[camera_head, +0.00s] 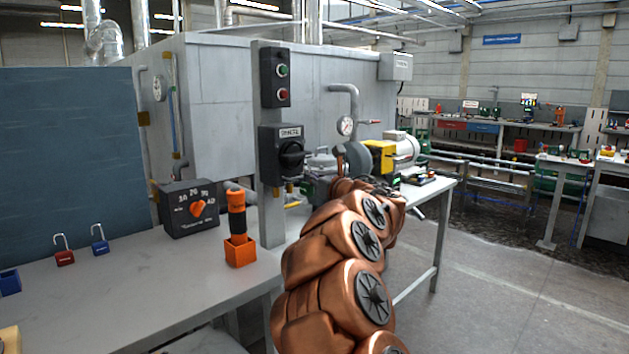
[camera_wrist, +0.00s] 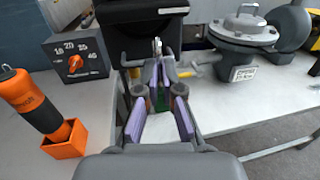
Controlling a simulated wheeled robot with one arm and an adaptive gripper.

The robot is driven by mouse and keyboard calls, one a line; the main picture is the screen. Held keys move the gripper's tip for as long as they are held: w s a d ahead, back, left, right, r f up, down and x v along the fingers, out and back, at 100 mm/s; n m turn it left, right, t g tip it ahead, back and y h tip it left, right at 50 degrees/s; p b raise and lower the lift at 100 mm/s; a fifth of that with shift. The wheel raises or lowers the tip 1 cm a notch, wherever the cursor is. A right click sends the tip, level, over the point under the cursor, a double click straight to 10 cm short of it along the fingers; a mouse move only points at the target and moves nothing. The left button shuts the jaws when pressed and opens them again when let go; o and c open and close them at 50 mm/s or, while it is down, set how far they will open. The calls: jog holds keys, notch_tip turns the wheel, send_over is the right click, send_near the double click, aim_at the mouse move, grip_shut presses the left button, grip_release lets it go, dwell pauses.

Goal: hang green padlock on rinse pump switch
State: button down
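The green padlock (camera_wrist: 160,99) is between the purple-padded fingers of my gripper (camera_wrist: 160,88) in the wrist view. Its body is mostly hidden by the fingers, and its metal shackle (camera_wrist: 157,46) points up past the fingertips. The fingers are closed on it. The switch is a black box with a black rotary handle (camera_head: 291,155) on a grey post in the head view; its label is too small to read. Its dark underside (camera_wrist: 143,36) shows just beyond the shackle in the wrist view. I cannot tell whether the shackle touches it.
A red padlock (camera_head: 64,257) and a blue padlock (camera_head: 100,246) are on the left bench. A dial box (camera_head: 188,208) and an orange holder (camera_head: 240,252) with an orange-black tool stand left of the post. A grey valve (camera_wrist: 243,30) and a pump are at right.

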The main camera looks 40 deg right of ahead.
aim_at(310, 189)
jog(key=shift+a+x, duration=0.25)
jog(key=shift+x, duration=0.9)
jog(key=shift+w+a+r+b, duration=0.25)
jog(key=shift+w+r+b, duration=0.15)
jog(key=shift+w+r, duration=0.05)
dwell(0.8)
jog(key=shift+f+b, duration=0.25)
jog(key=shift+b, duration=0.05)
jog(key=shift+f+b, duration=1.2)
jog(key=shift+f, duration=0.5)
jog(key=shift+w+f, duration=0.7)
jog(key=shift+w, duration=0.2)
jog(key=c, duration=1.2)
grip_release()
jog(key=shift+s+d+r, duration=0.3)
jog(key=shift+s+r, duration=0.4)
jog(key=shift+s, duration=0.1)
jog(key=shift+c, duration=0.2)
